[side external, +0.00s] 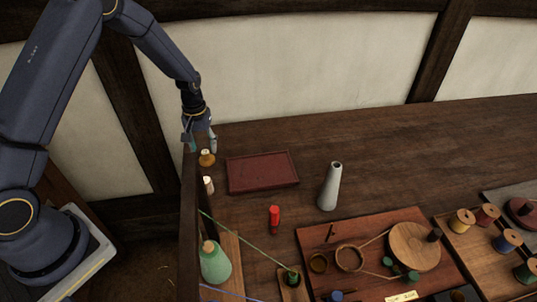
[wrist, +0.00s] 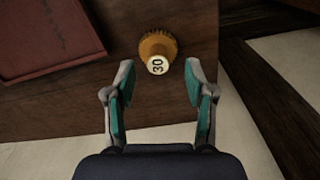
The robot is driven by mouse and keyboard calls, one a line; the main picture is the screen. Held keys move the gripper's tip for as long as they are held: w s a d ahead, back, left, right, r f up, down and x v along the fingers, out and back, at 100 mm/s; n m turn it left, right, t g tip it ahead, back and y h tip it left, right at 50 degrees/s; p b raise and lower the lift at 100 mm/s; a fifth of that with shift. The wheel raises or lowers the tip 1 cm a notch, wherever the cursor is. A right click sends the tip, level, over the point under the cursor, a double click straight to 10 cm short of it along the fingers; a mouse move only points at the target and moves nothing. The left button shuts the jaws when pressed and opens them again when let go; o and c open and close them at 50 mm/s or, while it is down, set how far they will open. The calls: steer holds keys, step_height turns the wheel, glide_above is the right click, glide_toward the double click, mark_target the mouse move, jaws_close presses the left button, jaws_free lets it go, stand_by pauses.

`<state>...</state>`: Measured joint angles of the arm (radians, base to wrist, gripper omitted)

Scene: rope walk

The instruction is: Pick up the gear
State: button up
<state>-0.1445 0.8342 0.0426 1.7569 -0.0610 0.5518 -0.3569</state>
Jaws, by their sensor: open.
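In the side view the gear (side external: 207,160) stands near the table's left edge. My gripper (wrist: 160,68) is open and empty, its teal-padded fingers spread to either side of the white top. In the side view my gripper (side external: 202,142) points down just above the gear. Nothing shows that the fingers touch it.
A dark red tray (side external: 262,187) lies right of the gear. A small white-topped piece (side external: 208,184) stands nearer the camera. The table's back right is clear.

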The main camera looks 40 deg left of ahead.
mark_target(205, 152)
step_height(205, 152, down, 3)
steer(key=shift+d+f, duration=0.1)
steer(key=shift+c, duration=0.5)
jaws_close()
